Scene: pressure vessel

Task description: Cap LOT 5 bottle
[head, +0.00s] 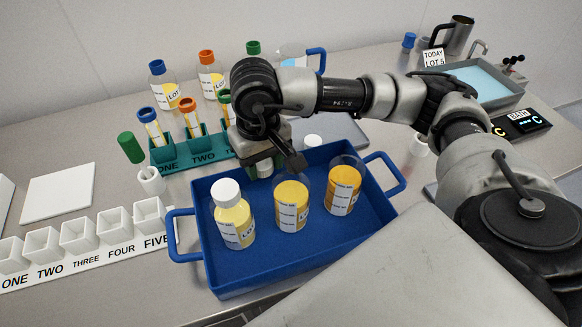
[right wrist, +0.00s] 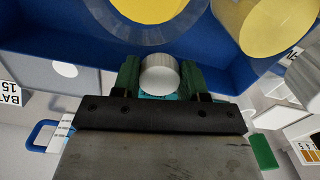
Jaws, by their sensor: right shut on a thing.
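My right gripper (head: 264,170) is shut on a white cap (right wrist: 159,74), which sits between its green fingertips in the right wrist view. It is at the back edge of the blue tray (head: 262,277), behind the bottles. The tray holds a white-capped bottle (head: 234,222) at the left, an uncapped bottle (head: 291,207) in the middle and another uncapped bottle (head: 343,190) at the right, all upright with yellow or amber contents. Their lot numbers are too small to read. A sign (head: 433,58) reads "TODAY LOT 5". My left gripper is not in view.
A green rack (head: 172,157) with colour-capped tubes stands behind left, with capped bottles beyond. A white numbered rack (head: 100,240) lies at the left. Loose white caps (head: 312,140) rest behind the tray. A bath (head: 486,82) is at the back right.

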